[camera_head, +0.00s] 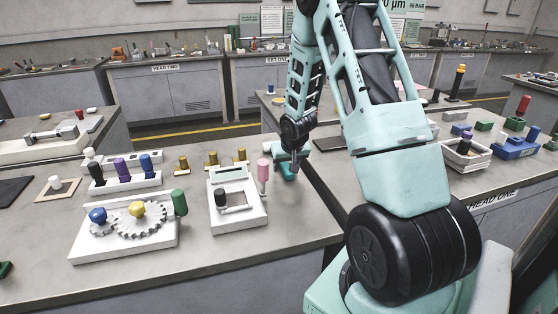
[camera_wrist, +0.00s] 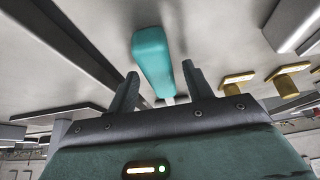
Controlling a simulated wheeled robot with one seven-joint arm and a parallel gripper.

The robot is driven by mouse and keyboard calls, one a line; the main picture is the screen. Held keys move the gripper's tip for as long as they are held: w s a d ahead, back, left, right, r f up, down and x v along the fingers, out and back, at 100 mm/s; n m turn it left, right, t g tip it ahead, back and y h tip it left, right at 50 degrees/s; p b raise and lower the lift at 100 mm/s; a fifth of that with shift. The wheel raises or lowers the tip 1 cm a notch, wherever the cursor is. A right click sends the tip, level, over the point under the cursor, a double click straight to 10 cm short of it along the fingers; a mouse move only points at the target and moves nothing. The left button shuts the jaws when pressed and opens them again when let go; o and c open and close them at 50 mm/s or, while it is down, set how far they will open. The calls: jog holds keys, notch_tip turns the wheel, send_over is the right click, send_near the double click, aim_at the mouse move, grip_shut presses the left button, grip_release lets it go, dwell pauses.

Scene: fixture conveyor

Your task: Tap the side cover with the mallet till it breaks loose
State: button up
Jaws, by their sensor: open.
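My gripper (camera_head: 290,156) is low over the bench, to the right of the white fixture with the pink knob. In the wrist view my gripper (camera_wrist: 160,73) has its two fingers apart. A long teal block (camera_wrist: 153,60) lies between and beyond the fingertips, with a gap showing at the right finger. It may be the mallet, but its whole shape does not show. In the head view the teal thing (camera_head: 287,173) sits just under my gripper, partly hidden by it. I cannot tell which part in view is the side cover.
A white fixture (camera_head: 237,222) with a pink knob (camera_head: 263,175) stands just left of my gripper. A white gear fixture (camera_head: 123,243) stands further left. Several brass pegs (camera_head: 211,160) stand behind. A dark gap (camera_head: 320,185) runs right of the teal thing. The bench front is clear.

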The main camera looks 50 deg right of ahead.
grip_shut()
jog(key=shift+r, duration=0.1)
jog(key=shift+r, duration=0.15)
jog(key=shift+r+p, duration=1.85)
jog(key=shift+p, duration=0.05)
